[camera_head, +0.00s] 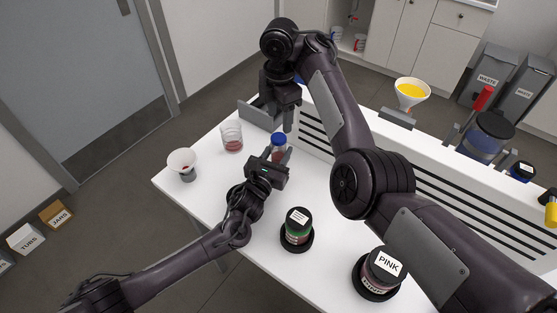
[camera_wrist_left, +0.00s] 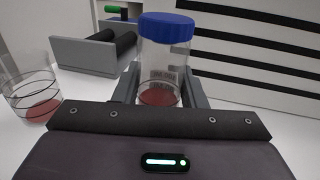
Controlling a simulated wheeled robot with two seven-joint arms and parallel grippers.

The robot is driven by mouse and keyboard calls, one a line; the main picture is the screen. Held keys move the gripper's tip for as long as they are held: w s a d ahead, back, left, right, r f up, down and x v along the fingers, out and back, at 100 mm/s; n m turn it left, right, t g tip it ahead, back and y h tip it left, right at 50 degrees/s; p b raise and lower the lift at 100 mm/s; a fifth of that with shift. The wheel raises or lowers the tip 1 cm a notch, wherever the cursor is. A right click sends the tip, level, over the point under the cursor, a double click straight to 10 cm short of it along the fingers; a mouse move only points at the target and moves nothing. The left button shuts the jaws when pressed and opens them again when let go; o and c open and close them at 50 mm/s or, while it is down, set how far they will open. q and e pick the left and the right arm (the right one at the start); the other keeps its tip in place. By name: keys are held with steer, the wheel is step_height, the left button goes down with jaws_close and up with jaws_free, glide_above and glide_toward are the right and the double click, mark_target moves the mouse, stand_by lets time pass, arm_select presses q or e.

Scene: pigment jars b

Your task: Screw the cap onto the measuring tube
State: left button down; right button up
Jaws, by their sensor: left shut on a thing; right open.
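The measuring tube (camera_wrist_left: 162,65) is clear, with some red contents at the bottom, and stands upright in my left gripper (camera_wrist_left: 158,92). The blue cap (camera_wrist_left: 166,27) sits on the tube's top; I cannot tell how tightly it is turned. In the head view the cap (camera_head: 279,139) shows just beyond my left gripper (camera_head: 276,156), which is shut on the tube and hides much of it. My right gripper (camera_head: 284,115) is open, pointing down, behind and above the cap, apart from it.
A grey holder (camera_head: 259,112) is behind. A yellow-filled funnel (camera_head: 411,92) is at the right.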

mark_target(278, 137)
steer(key=shift+f, duration=3)
steer(key=shift+a, duration=0.1)
steer(key=c, duration=1)
steer(key=m, duration=0.3)
steer(key=shift+s, duration=0.1)
steer(key=m, duration=0.5)
steer(key=o, duration=1.1)
steer(key=shift+c, duration=0.2)
